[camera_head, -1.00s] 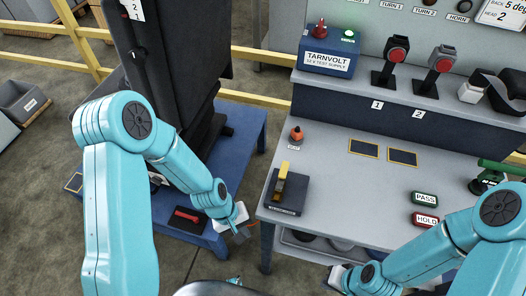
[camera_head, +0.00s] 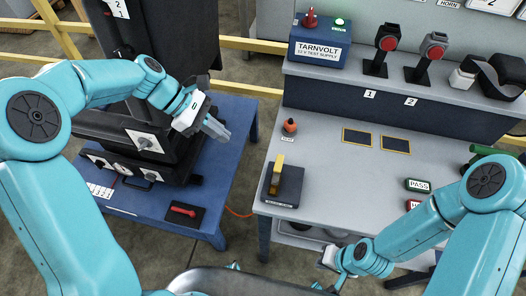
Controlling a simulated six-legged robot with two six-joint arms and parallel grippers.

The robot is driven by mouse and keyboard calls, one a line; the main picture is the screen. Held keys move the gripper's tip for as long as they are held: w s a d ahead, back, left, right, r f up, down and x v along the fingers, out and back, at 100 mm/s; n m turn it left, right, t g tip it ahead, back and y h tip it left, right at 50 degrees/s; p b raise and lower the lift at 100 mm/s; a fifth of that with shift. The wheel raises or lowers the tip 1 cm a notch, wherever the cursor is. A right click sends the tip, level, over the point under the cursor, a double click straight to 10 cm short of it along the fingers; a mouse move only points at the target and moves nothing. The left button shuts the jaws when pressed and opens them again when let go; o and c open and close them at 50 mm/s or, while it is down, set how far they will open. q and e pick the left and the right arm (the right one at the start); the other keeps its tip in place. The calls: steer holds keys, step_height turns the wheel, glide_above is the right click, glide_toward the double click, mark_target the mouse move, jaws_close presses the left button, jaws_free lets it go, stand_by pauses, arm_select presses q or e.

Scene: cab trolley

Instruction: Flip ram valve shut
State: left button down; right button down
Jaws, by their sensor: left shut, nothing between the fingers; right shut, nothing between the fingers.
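No label I can read names the ram valve. A red lever (camera_head: 183,210) lies nearly flat on a dark plate at the front of the blue table. A yellow lever (camera_head: 279,160) stands upright on a black block (camera_head: 283,189) at the left edge of the grey bench. My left gripper (camera_head: 217,130) is shut and empty, raised above the blue table, right of the black mast unit and apart from both levers. My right gripper (camera_head: 331,272) is shut and empty, low at the front edge of the grey bench.
The black mast unit (camera_head: 150,45) stands on the blue table (camera_head: 232,125), with white plates bearing grey knobs. The grey bench (camera_head: 330,190) holds an orange knob (camera_head: 289,127) and PASS button (camera_head: 418,185).

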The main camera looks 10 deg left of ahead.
arm_select(q)
steer(key=shift+r, duration=0.3)
glide_toward(278, 169)
steer(key=d+f, duration=0.1)
steer(key=f, duration=0.1)
steer(key=w+f, duration=0.1)
steer(key=w+d+f, duration=0.1)
steer(key=f, duration=0.1)
steer(key=shift+w+d+f, duration=0.15)
steer(key=shift+d+f, duration=0.15)
steer(key=shift+f, duration=0.05)
steer(key=shift+d+f, duration=0.1)
steer(key=shift+w, duration=0.1)
